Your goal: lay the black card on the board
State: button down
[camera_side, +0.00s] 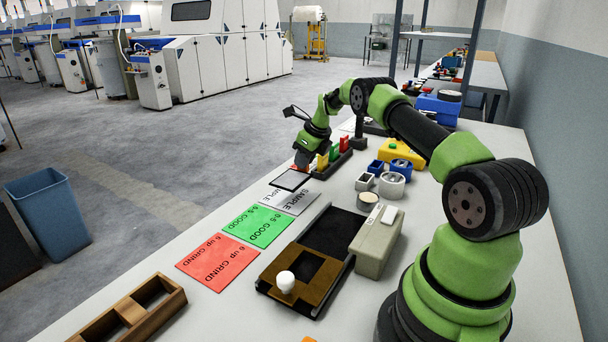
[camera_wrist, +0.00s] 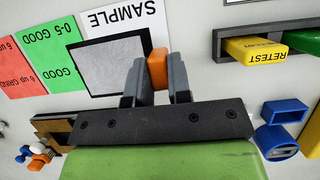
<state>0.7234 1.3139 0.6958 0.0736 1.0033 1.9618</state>
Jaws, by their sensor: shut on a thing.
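The black card (camera_side: 291,180) is a thin square with a black border and a grey middle. It shows in the wrist view (camera_wrist: 105,66), over part of the white SAMPLE sheet. My gripper (camera_side: 302,162) is shut on an orange piece at the card's edge, seen between the fingers in the wrist view (camera_wrist: 158,70). The fingers hide that corner of the card. I cannot tell how high the card is above the table. The dark board (camera_side: 335,233) lies nearer the camera, with a brown windowed plate (camera_side: 275,269) and white knob on its front part.
The SAMPLE sheet (camera_side: 300,204), green sheet (camera_side: 256,226) and red sheet (camera_side: 218,262) lie left of the board. A grey-green box (camera_side: 377,245) stands at its right. A wooden tray (camera_side: 128,318) is at the front. A rack with coloured blocks (camera_side: 334,153) and small blue containers stand behind.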

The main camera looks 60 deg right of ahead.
notch_tip(320, 180, up, 4)
jog(key=shift+s, duration=0.15)
jog(key=shift+s+a+r, duration=0.1)
jog(key=shift+s+r, duration=0.1)
jog(key=shift+r, duration=0.05)
jog(key=s+a+r, duration=0.1)
jog(key=s+a, duration=0.2)
jog(key=s, duration=0.5)
jog(key=s+a, duration=0.4)
jog(key=s, duration=0.4)
jog(key=shift+a+f, duration=0.1)
jog(key=shift+f, duration=4.9)
jog(key=shift+f, duration=0.15)
jog(key=c, duration=1.1)
grip_release()
jog(key=shift+o, duration=0.2)
